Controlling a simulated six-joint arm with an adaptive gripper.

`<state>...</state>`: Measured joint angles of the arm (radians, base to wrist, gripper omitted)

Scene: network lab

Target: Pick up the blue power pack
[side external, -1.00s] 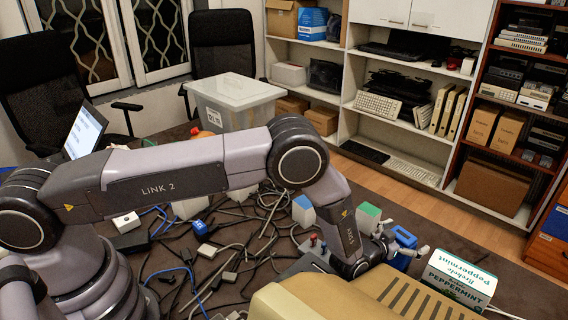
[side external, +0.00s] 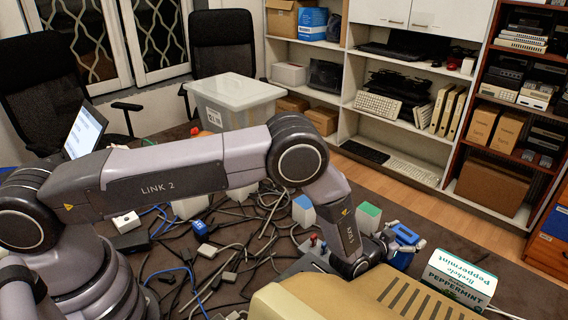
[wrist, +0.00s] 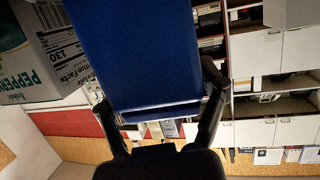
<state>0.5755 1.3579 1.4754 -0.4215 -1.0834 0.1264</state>
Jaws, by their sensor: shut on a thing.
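The blue power pack (side external: 404,236) is beyond the beige casing, left of the peppermint box in the side view. In the wrist view the blue pack (wrist: 140,50) fills the upper middle as a broad blue face between my two dark fingers. My gripper (wrist: 160,108) is shut on it, one finger on each side. In the side view my gripper (side external: 393,244) is partly hidden by my wrist and the casing. The pack's underside is hidden, so I cannot tell whether it is clear of the table.
The peppermint box (side external: 458,278) stands close right of the pack. The beige casing (side external: 390,292) is in front. A green-topped white block (side external: 367,218) is close left. Tangled cables (side external: 235,240) cover the table's middle.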

